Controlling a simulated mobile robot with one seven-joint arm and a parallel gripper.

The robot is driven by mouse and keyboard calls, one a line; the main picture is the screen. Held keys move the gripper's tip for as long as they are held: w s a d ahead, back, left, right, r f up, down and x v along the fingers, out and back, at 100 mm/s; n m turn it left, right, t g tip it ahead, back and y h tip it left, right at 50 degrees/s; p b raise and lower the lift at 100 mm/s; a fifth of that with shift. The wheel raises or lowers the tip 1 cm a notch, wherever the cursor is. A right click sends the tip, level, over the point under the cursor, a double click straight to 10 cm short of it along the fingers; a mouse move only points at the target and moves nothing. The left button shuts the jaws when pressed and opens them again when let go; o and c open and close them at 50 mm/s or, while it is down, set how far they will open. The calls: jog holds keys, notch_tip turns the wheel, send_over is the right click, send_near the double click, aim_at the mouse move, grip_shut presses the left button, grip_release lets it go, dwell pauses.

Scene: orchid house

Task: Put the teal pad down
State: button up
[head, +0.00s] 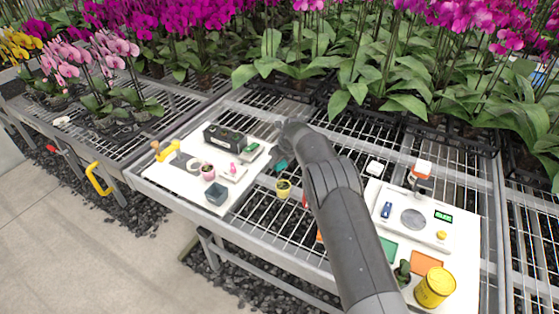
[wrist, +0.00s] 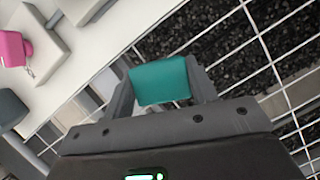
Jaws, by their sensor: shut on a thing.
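The teal pad (wrist: 158,82) is held between the two fingers of my gripper (wrist: 162,88) in the wrist view. In the head view the teal pad (head: 281,166) shows as a small patch below my gripper (head: 274,157), partly hidden by it. The pad is over the open wire bench, just right of the left white board (head: 184,190). In the wrist view the white board (wrist: 85,50) lies to the left and dark gravel shows through the grid below the pad. How high the pad is above the bench cannot be told.
A small yellow pot (head: 283,189) stands near my arm on the grid. The left board bears a black box (head: 224,138), a grey cup (head: 216,194) and a pink pot (head: 208,172). The right board has a scale (head: 414,219), a green mat (head: 389,248), an orange mat (head: 426,262) and a yellow tin (head: 435,288).

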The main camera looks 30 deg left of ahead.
jog(key=o, duration=1)
jog(key=shift+f, duration=0.1)
jog(key=shift+c, duration=0.2)
jog(key=shift+d+r, duration=0.15)
jog(key=shift+r, duration=0.5)
jog(key=v, duration=1.1)
jog(key=shift+s+d, duration=0.1)
jog(key=shift+d, duration=0.05)
